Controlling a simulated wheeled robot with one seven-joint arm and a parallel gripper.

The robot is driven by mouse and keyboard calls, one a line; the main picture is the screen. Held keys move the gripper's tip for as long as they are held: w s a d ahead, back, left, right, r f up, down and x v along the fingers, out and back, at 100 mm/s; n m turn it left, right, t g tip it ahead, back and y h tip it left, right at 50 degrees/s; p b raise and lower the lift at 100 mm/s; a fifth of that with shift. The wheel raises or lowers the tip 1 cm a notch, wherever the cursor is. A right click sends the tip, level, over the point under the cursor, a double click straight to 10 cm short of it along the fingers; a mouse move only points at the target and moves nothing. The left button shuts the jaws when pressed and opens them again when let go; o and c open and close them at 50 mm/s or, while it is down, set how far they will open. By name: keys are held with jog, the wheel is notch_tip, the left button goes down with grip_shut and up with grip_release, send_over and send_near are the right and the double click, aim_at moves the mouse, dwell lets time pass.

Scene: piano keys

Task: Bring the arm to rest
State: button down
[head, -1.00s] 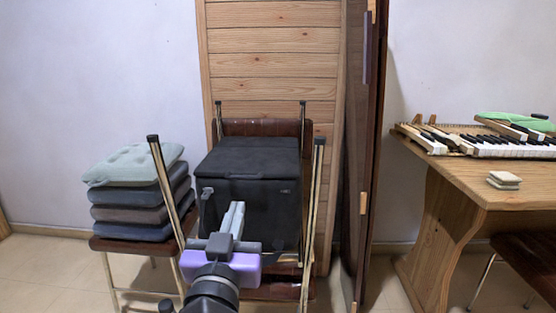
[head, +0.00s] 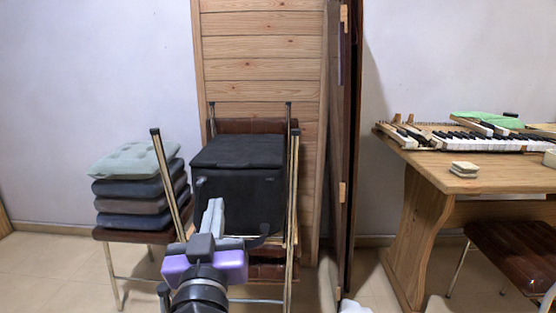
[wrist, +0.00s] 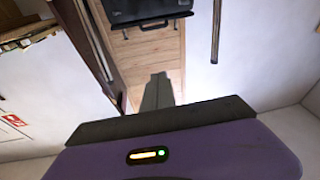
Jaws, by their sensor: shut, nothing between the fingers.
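My gripper (head: 212,218) is at the lower middle of the head view, in front of the black box on the upturned chair. Its fingers are together with nothing between them, and they point up and away from me. In the wrist view my gripper (wrist: 158,88) also shows with its fingers closed. No object is in its grasp.
The black box (head: 238,185) sits among upturned chair legs (head: 168,185). Stacked cushions (head: 135,191) stand at left. A dark open door (head: 348,150) is right of the box. The wooden table (head: 415,215) at right carries piano keys (head: 490,138) and small pale blocks (head: 464,169).

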jog(key=s+d+f+n+g+y, duration=0.1)
jog(key=s+d+f+n+y, duration=0.2)
jog(key=s+f, duration=0.4)
jog(key=s+d+f+y, duration=0.3)
jog(key=s+d+f, duration=0.3)
jog(key=f, duration=0.1)
jog(key=s+d+f+m+g+h, duration=0.2)
jog(key=s+d+f+m+h, duration=0.3)
jog(key=s+d, duration=0.8)
jog(key=s+d+f+g+h, duration=0.3)
jog(key=s+d+f, duration=0.5)
jog(key=s, duration=0.9)
notch_tip(320, 180, up, 33)
jog(key=p, duration=3.2)
jog(key=shift+d+r, duration=0.2)
jog(key=shift+d, duration=0.25)
